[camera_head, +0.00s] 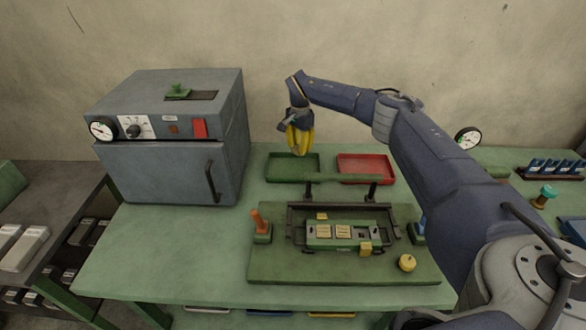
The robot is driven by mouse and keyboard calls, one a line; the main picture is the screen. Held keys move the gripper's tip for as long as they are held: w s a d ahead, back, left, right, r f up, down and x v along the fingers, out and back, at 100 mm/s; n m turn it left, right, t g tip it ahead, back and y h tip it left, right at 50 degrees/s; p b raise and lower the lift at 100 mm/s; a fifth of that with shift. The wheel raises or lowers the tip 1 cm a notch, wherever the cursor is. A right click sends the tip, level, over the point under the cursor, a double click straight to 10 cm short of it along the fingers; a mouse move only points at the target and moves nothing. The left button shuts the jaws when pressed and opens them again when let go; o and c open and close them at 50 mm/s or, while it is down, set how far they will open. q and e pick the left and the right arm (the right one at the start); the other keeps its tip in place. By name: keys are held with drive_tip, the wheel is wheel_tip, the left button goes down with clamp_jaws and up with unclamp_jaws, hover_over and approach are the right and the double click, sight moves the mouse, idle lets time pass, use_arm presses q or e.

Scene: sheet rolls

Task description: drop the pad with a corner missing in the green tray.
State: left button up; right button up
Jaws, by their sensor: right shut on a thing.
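The green tray (278,172) lies on the bench right of the grey oven-like box. My right gripper (299,150), with yellow fingers, is above this tray, pointing down. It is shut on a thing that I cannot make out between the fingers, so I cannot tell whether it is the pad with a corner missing. Two pale yellow pads (323,232) and (343,232) sit in the fixture on the green base plate. At this size I cannot tell whether their corners are whole. My left gripper is not in view.
A red tray (366,168) lies right of the green one. A raised bar (340,178) crosses the back of the base plate (300,272). The grey box (170,140) stands at left. An orange-handled item (259,222) and yellow knob (407,263) stand on the plate.

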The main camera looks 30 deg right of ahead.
drive_tip(key=shift+f, duration=0.4)
drive_tip(key=o, duration=1.1)
drive_tip(key=shift+c, duration=0.2)
drive_tip(key=shift+r, duration=0.15)
wheel_tip(320, 180, up, 12)
